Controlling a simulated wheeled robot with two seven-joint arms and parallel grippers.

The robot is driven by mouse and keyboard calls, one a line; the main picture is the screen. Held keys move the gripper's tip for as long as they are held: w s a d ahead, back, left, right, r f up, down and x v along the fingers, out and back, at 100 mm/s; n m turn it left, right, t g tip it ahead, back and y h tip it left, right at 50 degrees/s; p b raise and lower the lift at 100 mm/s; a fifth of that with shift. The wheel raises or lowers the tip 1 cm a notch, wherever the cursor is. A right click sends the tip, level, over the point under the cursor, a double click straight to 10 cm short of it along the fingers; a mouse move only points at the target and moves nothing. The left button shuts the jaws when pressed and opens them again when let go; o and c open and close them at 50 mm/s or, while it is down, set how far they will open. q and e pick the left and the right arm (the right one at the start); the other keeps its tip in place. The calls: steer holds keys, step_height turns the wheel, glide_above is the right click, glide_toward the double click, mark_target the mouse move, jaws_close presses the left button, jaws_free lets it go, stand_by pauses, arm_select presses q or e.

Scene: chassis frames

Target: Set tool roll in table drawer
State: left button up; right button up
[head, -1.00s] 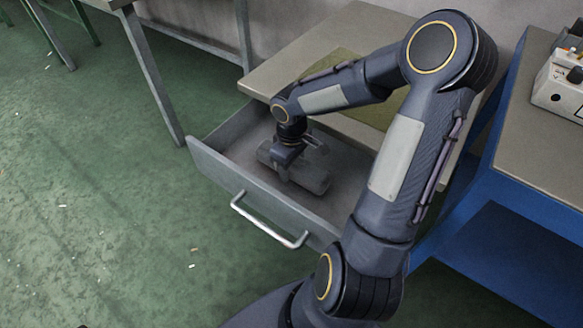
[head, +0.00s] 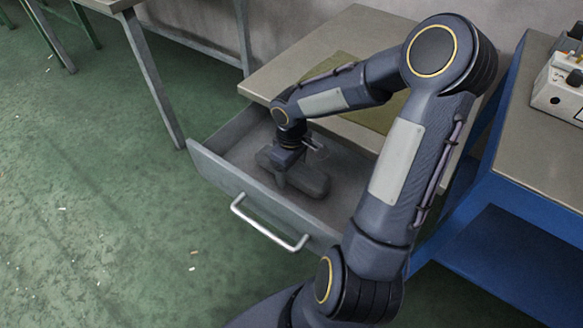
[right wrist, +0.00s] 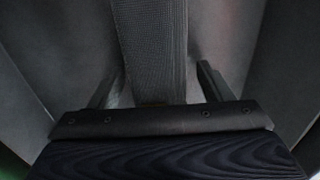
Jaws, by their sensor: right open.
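The tool roll (head: 312,183) is a dark grey cylinder lying in the pulled-out table drawer (head: 222,178). My right gripper (head: 283,172) points down into the drawer at the roll's middle and hides part of it. In the right wrist view the two fingers of my right gripper (right wrist: 158,85) stand apart, one on each side of the roll (right wrist: 152,40), with visible gaps. The jaws are open. The roll appears to rest on the drawer floor. My left gripper is not in view.
The drawer has a metal bar handle (head: 268,222) in front. Above it is the tabletop (head: 290,60) with an olive mat (head: 372,115). A blue bench (head: 545,150) with a white device (head: 562,88) stands at the right.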

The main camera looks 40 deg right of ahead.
step_height(320, 180, up, 11)
steer(key=p, duration=0.3)
steer(key=s+a+r+m+t+y, duration=0.2)
steer(key=s+a+r, duration=0.1)
steer(key=s+a, duration=0.3)
steer(key=s+a+r+m+t+y, duration=0.1)
steer(key=s+a+r+m+t, duration=0.2)
steer(key=s, duration=0.5)
steer(key=a+r, duration=0.1)
steer(key=a, duration=0.1)
steer(key=shift+s+a+t+y, duration=0.3)
steer(key=shift+s+a+y, duration=0.05)
steer(key=shift+s+y, duration=0.05)
steer(key=shift+s, duration=0.1)
